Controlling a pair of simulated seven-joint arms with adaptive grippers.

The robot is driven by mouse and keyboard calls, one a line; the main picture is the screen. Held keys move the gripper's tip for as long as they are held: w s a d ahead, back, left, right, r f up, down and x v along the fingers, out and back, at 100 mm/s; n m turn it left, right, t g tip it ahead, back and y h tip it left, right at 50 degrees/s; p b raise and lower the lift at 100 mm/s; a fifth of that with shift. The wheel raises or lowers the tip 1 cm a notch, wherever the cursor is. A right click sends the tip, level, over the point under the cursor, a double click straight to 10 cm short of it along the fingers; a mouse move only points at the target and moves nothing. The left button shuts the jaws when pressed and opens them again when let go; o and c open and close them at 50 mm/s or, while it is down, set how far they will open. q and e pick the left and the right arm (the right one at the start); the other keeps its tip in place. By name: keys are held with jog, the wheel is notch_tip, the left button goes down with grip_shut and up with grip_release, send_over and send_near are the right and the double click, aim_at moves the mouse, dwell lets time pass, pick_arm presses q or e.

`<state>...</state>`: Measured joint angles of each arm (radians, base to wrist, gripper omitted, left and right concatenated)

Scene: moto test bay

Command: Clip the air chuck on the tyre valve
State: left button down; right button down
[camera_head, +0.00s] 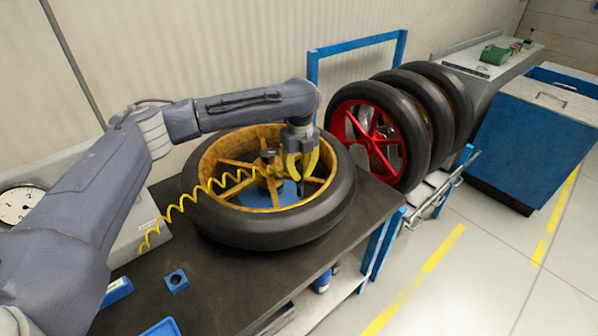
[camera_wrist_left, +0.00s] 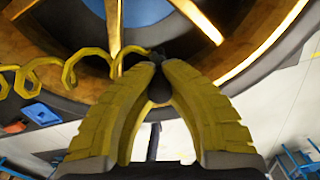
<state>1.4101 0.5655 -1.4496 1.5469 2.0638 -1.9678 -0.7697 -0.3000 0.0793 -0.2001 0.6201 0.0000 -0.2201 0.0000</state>
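A wheel with a black tyre (camera_head: 300,222) and a gold spoked rim (camera_head: 217,155) lies flat on the dark bench. My left gripper (camera_head: 298,176) reaches down inside the rim, at its right side. In the left wrist view its yellow fingers (camera_wrist_left: 160,66) close together on a small dark piece, which looks like the air chuck (camera_wrist_left: 158,90). The yellow coiled hose (camera_head: 183,205) runs from the bench's left end to the fingertips; it also shows in the wrist view (camera_wrist_left: 70,70). I cannot make out the tyre valve; the fingers may hide it. My right gripper is out of view.
A round dial gauge (camera_head: 18,204) stands at the left. A small blue block (camera_head: 176,281) and a blue tray (camera_head: 160,328) lie on the bench top (camera_head: 225,285). Several wheels, the front one red-rimmed (camera_head: 367,140), stand in a blue rack behind. A blue cabinet (camera_head: 530,140) is at right.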

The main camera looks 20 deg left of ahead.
pick_arm(q)
jog(key=c, duration=1)
grip_release()
jog(key=shift+r, duration=3.5)
